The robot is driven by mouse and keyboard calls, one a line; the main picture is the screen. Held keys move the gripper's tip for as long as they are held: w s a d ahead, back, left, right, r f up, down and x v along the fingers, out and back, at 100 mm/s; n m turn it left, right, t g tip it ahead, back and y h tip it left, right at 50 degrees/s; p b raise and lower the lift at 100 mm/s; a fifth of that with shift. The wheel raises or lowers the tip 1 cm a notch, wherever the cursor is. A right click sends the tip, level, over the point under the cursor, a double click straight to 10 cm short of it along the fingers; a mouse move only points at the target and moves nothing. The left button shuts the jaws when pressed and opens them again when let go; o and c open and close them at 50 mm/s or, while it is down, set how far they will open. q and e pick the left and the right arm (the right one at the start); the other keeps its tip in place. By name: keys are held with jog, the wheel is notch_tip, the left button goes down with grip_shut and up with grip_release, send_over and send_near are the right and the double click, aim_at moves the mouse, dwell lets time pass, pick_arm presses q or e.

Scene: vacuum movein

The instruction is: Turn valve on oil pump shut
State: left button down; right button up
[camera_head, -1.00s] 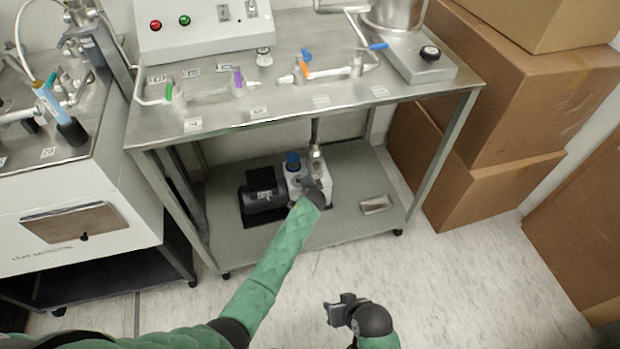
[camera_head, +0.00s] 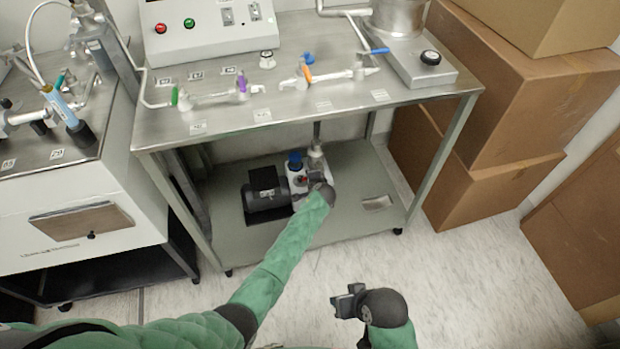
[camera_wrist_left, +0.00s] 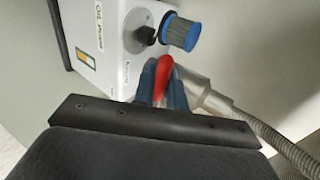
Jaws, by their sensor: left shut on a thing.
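The oil pump, a white box with a black motor (camera_head: 265,192) and a blue-capped filter (camera_head: 294,160), sits on the lower shelf under the steel bench. In the left wrist view its labelled white body (camera_wrist_left: 105,45), black knob (camera_wrist_left: 146,35) and blue filter (camera_wrist_left: 183,33) show beyond my gripper. My left gripper (camera_wrist_left: 163,85) is shut on the red valve handle (camera_wrist_left: 165,69), beside a metal hose fitting. In the head view my left gripper (camera_head: 317,181) is at the pump's right side and partly hides it. My right gripper (camera_head: 348,301) hangs over the floor, away from the pump; its jaw gap is unclear.
The steel bench top (camera_head: 300,105) overhangs the pump and carries pipes with coloured valve handles. A bench leg (camera_head: 440,165) stands right of the shelf. A ribbed metal hose (camera_wrist_left: 275,135) runs by the pump. Cardboard boxes (camera_head: 500,110) stand at right. The front floor is clear.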

pick_arm(q)
jog(key=c, duration=1.5)
grip_release()
jog(key=shift+d, duration=0.1)
jog(key=shift+v, duration=3.9)
